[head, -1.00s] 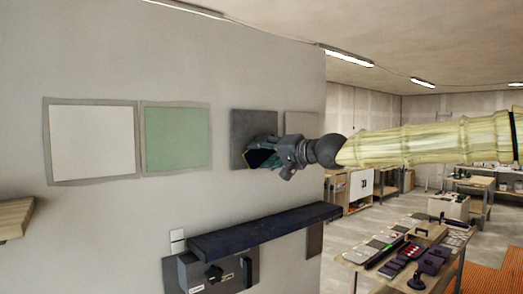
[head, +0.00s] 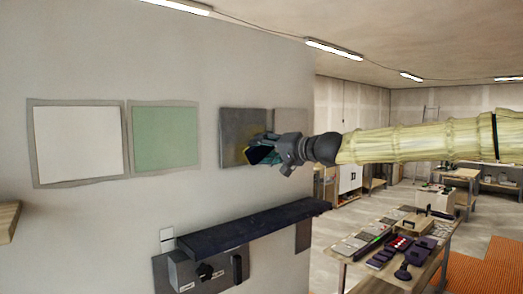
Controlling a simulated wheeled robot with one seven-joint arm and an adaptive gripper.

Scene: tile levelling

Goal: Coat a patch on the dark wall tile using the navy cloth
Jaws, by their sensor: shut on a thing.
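The dark wall tile (head: 232,124) is a grey-black square on the wall, right of the green tile. A yellowish tint shows on its lower right part, just left of and above my gripper. My gripper (head: 266,153) is at the tile's lower right and shut on the navy cloth (head: 259,155), a small dark blue piece at the fingertips. The cloth is at or very near the tile face; I cannot tell if it touches. My gripper and arm hide the tile's lower right corner and part of the grey tile (head: 291,122) beside it.
A white tile (head: 78,145) and a green tile (head: 165,137) hang to the left. A dark shelf (head: 250,227) juts from the wall below, with a grey box (head: 190,275) under it. A table with tools (head: 385,250) stands at right.

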